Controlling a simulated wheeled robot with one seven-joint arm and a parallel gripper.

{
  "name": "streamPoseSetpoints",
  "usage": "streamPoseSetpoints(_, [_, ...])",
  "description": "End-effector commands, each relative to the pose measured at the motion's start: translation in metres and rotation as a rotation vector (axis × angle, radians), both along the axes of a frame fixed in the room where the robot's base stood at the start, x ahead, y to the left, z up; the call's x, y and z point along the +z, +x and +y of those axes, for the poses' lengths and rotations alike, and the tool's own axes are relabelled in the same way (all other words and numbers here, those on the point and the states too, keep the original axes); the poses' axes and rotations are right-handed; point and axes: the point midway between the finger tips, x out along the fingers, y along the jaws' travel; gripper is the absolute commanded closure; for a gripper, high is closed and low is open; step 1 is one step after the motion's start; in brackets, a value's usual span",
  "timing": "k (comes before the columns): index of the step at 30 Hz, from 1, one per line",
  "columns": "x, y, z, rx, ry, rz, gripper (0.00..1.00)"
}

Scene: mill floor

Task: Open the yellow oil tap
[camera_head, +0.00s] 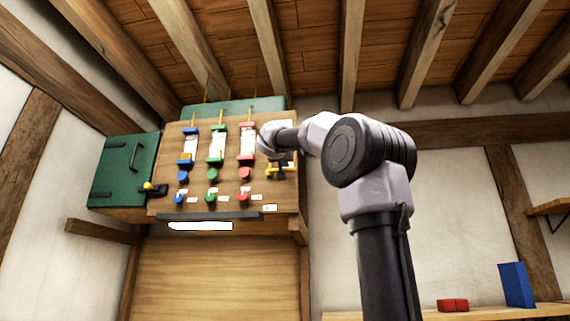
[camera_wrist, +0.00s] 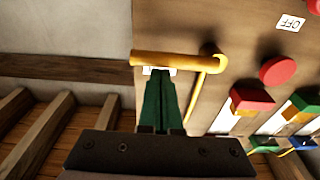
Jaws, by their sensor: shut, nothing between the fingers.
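The yellow oil tap (camera_head: 278,173) is at the right end of the wooden panel in the head view, partly hidden by my arm. In the wrist view, the yellow tap (camera_wrist: 185,60) shows as a bar lying across the picture, with a thinner bent rod at its right end. My gripper (camera_wrist: 159,72) has its green fingers shut together with nothing between them. The fingertips are right at the bar, near its left half; whether they touch it I cannot tell. In the head view the fingers are hard to make out.
The wooden panel (camera_head: 225,190) carries red, green and blue gauges, buttons and small taps. A red button (camera_wrist: 277,70) and an OFF label (camera_wrist: 290,22) are near the yellow tap.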

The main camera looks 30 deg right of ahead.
Motion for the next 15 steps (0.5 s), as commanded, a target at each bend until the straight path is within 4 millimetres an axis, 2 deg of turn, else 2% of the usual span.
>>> streamPoseSetpoints(15, [-0.0058, -0.0008, -0.0011, 0.000, 0.071, -0.048, 1.00])
